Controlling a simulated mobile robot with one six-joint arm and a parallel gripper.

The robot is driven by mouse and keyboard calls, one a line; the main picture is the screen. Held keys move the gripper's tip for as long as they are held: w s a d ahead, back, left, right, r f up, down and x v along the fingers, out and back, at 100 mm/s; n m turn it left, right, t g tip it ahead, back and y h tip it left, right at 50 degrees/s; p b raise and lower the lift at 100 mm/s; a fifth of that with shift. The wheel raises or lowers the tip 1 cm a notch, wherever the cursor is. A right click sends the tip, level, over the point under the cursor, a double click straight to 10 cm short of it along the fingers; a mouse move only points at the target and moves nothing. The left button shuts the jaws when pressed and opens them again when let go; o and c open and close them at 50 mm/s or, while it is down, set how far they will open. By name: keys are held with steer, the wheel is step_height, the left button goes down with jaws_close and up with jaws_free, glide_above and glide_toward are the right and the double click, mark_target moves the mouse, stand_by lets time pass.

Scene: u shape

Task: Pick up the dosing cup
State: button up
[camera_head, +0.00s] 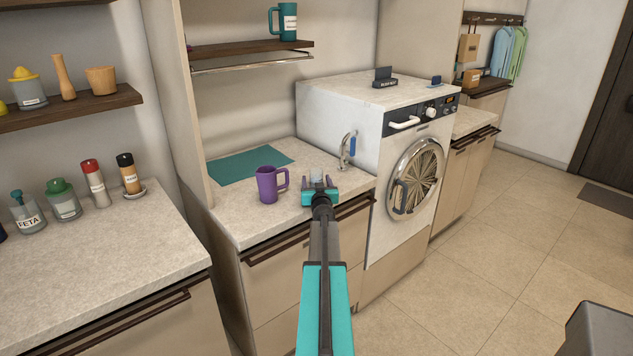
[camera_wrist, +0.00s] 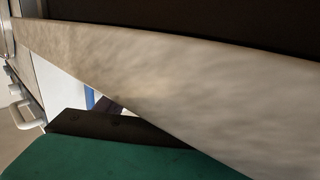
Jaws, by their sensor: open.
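My gripper (camera_head: 320,188), teal with a dark wrist, is at the counter's front edge in the head view, right of the purple mug. A small greyish, see-through thing (camera_head: 318,176) shows at its fingers; it may be the dosing cup, but it is too small to be sure. I cannot tell whether it stands between the fingers or behind them. The gripper is open. In the wrist view, a teal and dark part of my gripper (camera_wrist: 110,155) fills the bottom, and a blurred pale counter edge (camera_wrist: 160,75) crosses the picture. No cup can be made out there.
A purple mug (camera_head: 268,185) stands close to the left of my gripper. A teal mat (camera_head: 250,165) lies behind it. A shelf (camera_head: 245,50) hangs above.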

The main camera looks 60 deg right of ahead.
mark_target(318, 175)
steer(key=c, duration=1.1)
steer(key=shift+r, duration=0.35)
steer(key=shift+c, duration=0.2)
steer(key=shift+r+p, duration=0.35)
steer(key=shift+r, duration=1.15)
steer(key=shift+s+a, duration=0.3)
steer(key=shift+s, duration=0.15)
steer(key=s+a+b, duration=0.1)
steer(key=s+a, duration=0.2)
steer(key=s, duration=0.3)
steer(key=s+a+r+b, duration=0.1)
steer(key=s+a+b, duration=0.1)
steer(key=s+a, duration=0.2)
steer(key=shift+s, duration=1.45)
steer(key=shift+a+r, duration=0.1)
steer(key=shift+r, duration=0.05)
